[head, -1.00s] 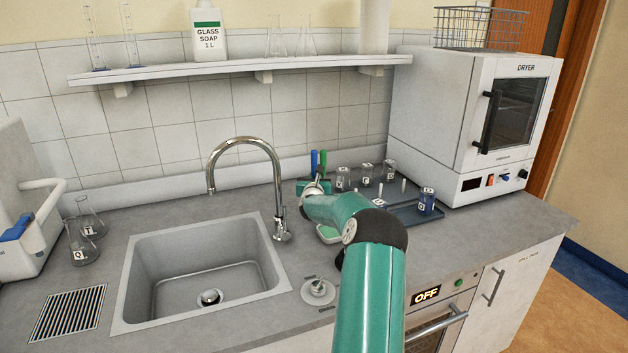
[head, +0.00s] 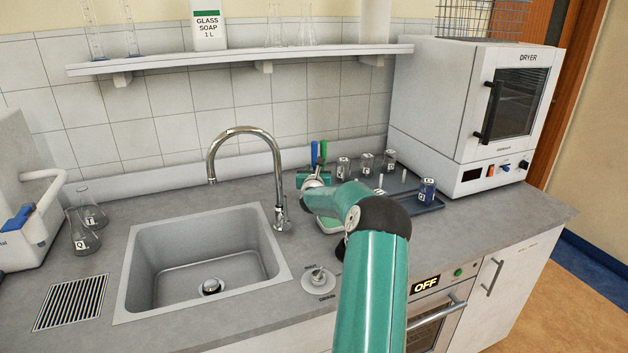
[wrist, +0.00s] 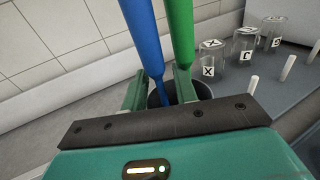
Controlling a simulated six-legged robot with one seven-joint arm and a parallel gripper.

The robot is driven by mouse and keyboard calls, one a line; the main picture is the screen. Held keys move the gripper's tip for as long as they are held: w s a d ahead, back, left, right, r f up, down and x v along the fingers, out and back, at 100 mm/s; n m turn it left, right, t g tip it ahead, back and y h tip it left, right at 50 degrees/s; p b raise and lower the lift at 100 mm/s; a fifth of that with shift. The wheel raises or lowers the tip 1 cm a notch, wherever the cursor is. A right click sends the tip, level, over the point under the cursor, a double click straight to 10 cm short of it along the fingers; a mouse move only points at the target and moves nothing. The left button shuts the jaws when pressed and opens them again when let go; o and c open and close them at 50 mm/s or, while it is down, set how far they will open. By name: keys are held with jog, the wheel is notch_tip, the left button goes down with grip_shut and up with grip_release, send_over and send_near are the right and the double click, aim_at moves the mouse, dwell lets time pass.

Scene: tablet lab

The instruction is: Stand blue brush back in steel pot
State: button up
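The blue brush (head: 314,152) stands with its handle up beside the green brush (head: 323,151), behind my gripper. In the wrist view the blue brush (wrist: 146,40) leans slightly and its thin lower part reaches into the dark round mouth of the steel pot (wrist: 203,90). The green brush (wrist: 180,35) stands to its right. My gripper (wrist: 160,88) is open, with one finger on each side of the blue brush's lower shaft and gaps visible. In the head view my wrist and arm hide the pot and fingertips.
Labelled glass beakers (head: 366,162) and white pegs stand on a blue-grey tray (head: 432,208) to the right. The dryer (head: 440,110) is behind it. The tap (head: 278,190) and sink (head: 140,245) lie to the left. Two flasks (head: 84,240) stand at far left.

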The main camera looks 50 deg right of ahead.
jog(key=v, duration=1.1)
dwell(0.3)
